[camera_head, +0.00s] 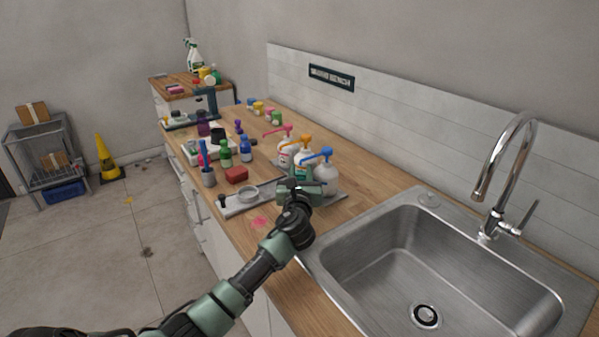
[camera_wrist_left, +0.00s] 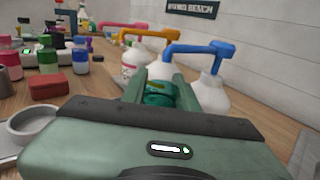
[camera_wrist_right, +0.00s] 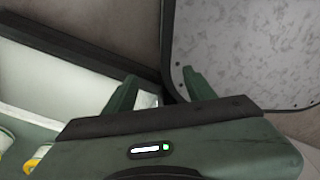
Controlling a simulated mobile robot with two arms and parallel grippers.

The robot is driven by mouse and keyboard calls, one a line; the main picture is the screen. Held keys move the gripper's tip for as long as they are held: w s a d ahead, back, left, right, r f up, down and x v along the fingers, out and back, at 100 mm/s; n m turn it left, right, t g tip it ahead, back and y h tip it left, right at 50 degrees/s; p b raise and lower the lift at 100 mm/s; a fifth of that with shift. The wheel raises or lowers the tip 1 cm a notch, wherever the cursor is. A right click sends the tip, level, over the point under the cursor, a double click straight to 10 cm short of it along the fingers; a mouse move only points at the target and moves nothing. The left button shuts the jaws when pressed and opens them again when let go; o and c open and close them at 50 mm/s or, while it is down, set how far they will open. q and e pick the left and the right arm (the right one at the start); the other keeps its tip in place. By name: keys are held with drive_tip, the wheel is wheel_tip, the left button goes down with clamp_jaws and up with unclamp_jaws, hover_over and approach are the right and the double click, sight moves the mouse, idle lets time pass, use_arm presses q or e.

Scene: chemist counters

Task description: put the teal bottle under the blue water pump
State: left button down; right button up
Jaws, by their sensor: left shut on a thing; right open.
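The blue water pump (camera_head: 318,155) is a white bottle with a blue pump head, at the right end of a row of three pump bottles on the counter. In the left wrist view its blue spout (camera_wrist_left: 195,48) points left. My left gripper (camera_head: 298,190) is just in front of the pump bottles. In the left wrist view it (camera_wrist_left: 158,88) is shut on the teal bottle (camera_wrist_left: 158,97), below and in front of the blue spout. The gripper hides most of the bottle in the head view. My right gripper (camera_wrist_right: 158,90) is open and empty, away from the counter.
Orange (camera_head: 301,142) and pink (camera_head: 279,131) pumps stand left of the blue one. A steel sink (camera_head: 440,260) with a tall faucet (camera_head: 505,160) is right.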

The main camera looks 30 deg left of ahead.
use_arm(q)
drive_tip(key=shift+w+f, duration=0.2)
drive_tip(key=shift+f, duration=0.05)
drive_tip(key=c, duration=1.1)
unclamp_jaws()
drive_tip(key=shift+w+a, duration=0.1)
drive_tip(key=shift+r, duration=0.15)
drive_tip(key=shift+s+d, duration=0.3)
drive_tip(key=shift+s, duration=0.2)
drive_tip(key=v, duration=1)
drive_tip(key=shift+s, duration=0.2)
drive_tip(key=shift+s+d, duration=0.2)
drive_tip(key=shift+s, duration=0.05)
use_arm(e)
drive_tip(key=shift+s+d+f, duration=0.1)
drive_tip(key=shift+s+d, duration=0.1)
drive_tip(key=shift+d, duration=0.5)
drive_tip(key=shift+s, duration=0.15)
